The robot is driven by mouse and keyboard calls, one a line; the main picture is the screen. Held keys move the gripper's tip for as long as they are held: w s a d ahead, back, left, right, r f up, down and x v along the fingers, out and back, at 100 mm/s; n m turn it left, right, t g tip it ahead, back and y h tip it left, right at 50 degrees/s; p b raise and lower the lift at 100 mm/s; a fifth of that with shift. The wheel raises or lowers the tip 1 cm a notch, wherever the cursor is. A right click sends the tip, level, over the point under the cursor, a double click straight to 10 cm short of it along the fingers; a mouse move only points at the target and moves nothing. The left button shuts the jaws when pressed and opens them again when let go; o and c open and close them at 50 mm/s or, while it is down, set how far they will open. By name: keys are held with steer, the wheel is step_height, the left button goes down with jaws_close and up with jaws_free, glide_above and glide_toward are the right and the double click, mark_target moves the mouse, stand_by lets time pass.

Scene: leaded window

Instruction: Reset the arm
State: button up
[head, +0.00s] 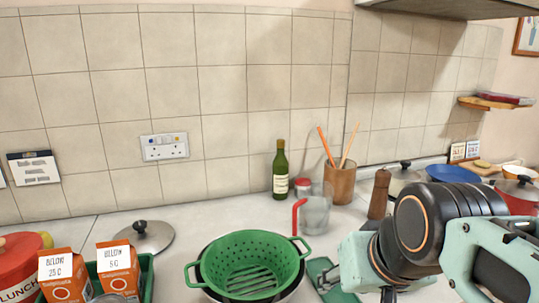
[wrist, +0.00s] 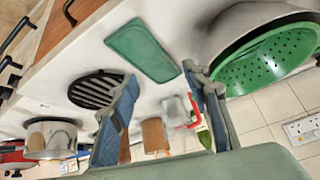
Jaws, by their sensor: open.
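My arm enters the head view from the right and reaches over the counter at the lower right. My gripper (wrist: 162,78) shows in the wrist view with its two blue-grey fingers spread apart and nothing between them. In the head view I cannot make out the fingertips. The wrist view is strongly tilted. A green perforated colander (head: 250,266) stands in a dark-rimmed bowl left of my arm; it also shows in the wrist view (wrist: 262,62). A flat green mat (wrist: 142,51) lies on the counter near the fingers.
A measuring jug with red handle (head: 314,214), a green bottle (head: 280,172) and a wooden utensil pot (head: 340,182) stand behind. A pepper mill (head: 379,194) is close to my arm. Orange cartons (head: 66,276) stand at left. A black trivet (wrist: 96,88) lies beside the mat.

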steer(key=s+d+f+g+p, duration=0.1)
steer(key=s+f, duration=0.2)
steer(key=s, duration=0.1)
step_height(320, 180, up, 19)
steer(key=p, duration=1.8)
steer(key=shift+h+p, duration=0.3)
steer(key=shift+h, duration=0.1)
